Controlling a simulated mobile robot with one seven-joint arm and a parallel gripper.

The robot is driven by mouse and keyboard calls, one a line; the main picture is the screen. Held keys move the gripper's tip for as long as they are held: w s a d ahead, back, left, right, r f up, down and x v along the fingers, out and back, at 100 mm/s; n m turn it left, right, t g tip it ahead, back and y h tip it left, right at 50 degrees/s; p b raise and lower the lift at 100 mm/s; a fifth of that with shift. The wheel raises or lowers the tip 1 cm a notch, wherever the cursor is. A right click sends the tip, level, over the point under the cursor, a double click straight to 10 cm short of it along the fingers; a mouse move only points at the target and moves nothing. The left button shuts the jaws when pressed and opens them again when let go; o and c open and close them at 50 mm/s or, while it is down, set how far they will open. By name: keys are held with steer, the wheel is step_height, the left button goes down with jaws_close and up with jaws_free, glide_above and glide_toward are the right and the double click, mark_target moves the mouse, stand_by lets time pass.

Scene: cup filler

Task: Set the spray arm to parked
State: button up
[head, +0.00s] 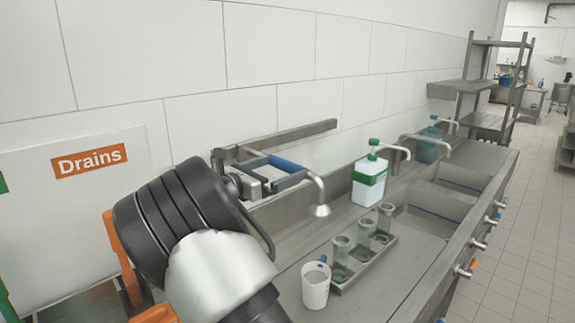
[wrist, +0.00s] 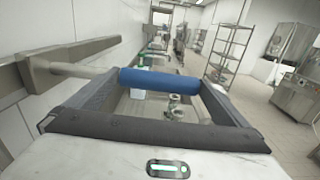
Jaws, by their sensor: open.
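The spray arm (head: 315,186) is a grey pipe with a blue sleeve (head: 287,163). It reaches out from the wall rail, and its downturned nozzle (head: 320,210) hangs above the counter. In the wrist view the blue sleeve (wrist: 158,82) lies crosswise, with the grey pipe (wrist: 75,70) running left to the wall bracket. My gripper (head: 280,172) is at the sleeve with its jaws open. In the wrist view the gripper (wrist: 155,90) has a finger near each end of the sleeve; I cannot tell whether they touch it.
A metal rail (head: 290,137) runs along the tiled wall. On the counter stand a white cup (head: 315,287), a tray (head: 348,287) with several clear cups, and a green-and-white pump bottle (head: 369,183). Sinks (head: 440,197) lie to the right. A Drains sign (head: 90,160) is at left.

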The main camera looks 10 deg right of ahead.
steer(key=shift+x, duration=1.2)
steer(key=c, duration=1.2)
steer(key=p+v, duration=0.2)
steer(key=v, duration=0.4)
steer(key=shift+s+a, duration=0.1)
steer(key=shift+a, duration=0.05)
steer(key=o, duration=1.2)
steer(key=shift+s+a, duration=0.1)
